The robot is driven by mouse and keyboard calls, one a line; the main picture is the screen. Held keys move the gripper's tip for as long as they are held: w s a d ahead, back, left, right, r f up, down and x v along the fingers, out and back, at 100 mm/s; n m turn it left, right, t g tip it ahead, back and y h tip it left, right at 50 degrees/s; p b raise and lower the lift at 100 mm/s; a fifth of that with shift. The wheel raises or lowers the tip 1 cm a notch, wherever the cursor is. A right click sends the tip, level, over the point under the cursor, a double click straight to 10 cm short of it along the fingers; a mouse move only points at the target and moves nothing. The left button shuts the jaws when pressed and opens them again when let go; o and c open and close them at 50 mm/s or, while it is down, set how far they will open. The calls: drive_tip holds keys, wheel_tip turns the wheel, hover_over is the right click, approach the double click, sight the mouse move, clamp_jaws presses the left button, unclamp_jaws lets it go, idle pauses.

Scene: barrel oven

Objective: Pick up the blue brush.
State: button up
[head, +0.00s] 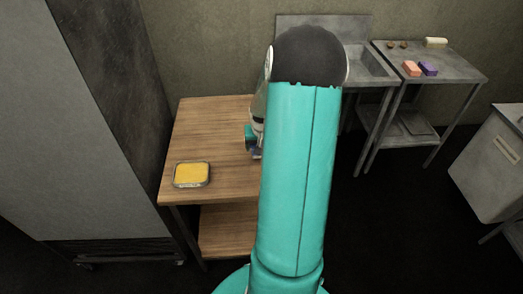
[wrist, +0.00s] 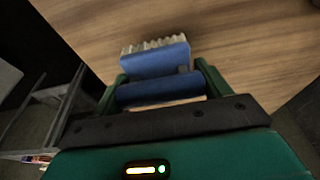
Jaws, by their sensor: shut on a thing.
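In the wrist view, the blue brush (wrist: 155,62) with pale bristles sits between the two green fingers of my gripper (wrist: 160,82). The gripper is shut on it. The bristles point away from the gripper, over the wooden table top (wrist: 240,30). I cannot tell whether the brush touches the table. In the head view my gripper (head: 253,143) shows only partly at the left edge of my arm, above the wooden table (head: 215,125). My arm hides most of it there, and the brush is hardly visible.
A tray with a yellow filling (head: 191,174) sits at the table's front left. A tall grey cabinet (head: 85,120) stands left. A metal sink (head: 365,65) is behind.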

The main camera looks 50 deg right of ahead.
drive_tip(key=w+a+r, duration=0.2)
drive_tip(key=a+r, duration=0.3)
drive_tip(key=a, duration=0.1)
drive_tip(key=w+a+r, duration=0.2)
drive_tip(key=a+r, duration=0.3)
drive_tip(key=a, duration=0.2)
drive_tip(key=shift+w, duration=0.25)
drive_tip(key=shift+a, duration=0.1)
drive_tip(key=o, duration=0.3)
drive_tip(key=shift+c, duration=0.8)
drive_tip(key=shift+w+f, duration=0.1)
drive_tip(key=shift+w, duration=0.1)
